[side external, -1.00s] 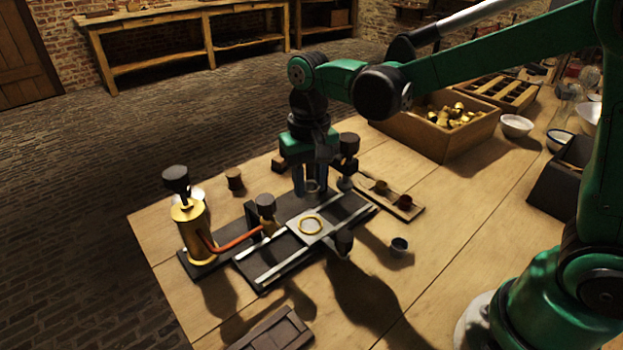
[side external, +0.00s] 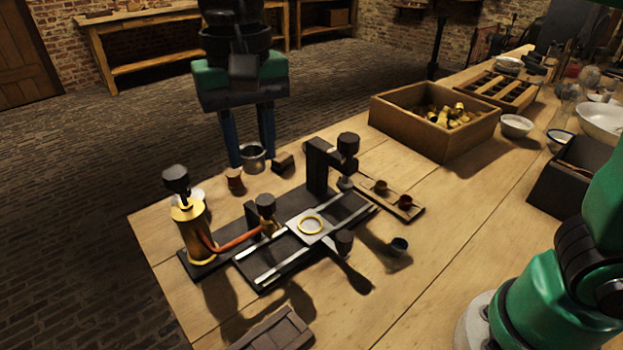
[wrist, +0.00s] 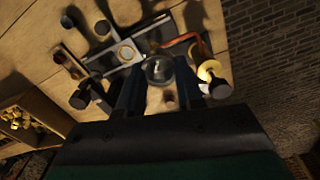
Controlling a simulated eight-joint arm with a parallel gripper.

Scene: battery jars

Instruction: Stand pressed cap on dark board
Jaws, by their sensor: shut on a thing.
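My gripper (side external: 250,150) is raised in the air and shut on a small grey metal cap (side external: 253,158). The cap sits between the blue fingertips, apart from any surface. In the wrist view the cap (wrist: 159,70) shows as a round, shiny shape between the fingers. A dark wooden board (side external: 275,333) lies at the near edge of the table in the side view, partly cut off by the picture's lower edge. I cannot make it out clearly in the wrist view.
A slide press (side external: 308,222) with a gold ring on its plate stands mid-table, joined by a red pipe to a brass pump (side external: 190,235). A wooden crate of brass parts (side external: 435,120) is at the back.

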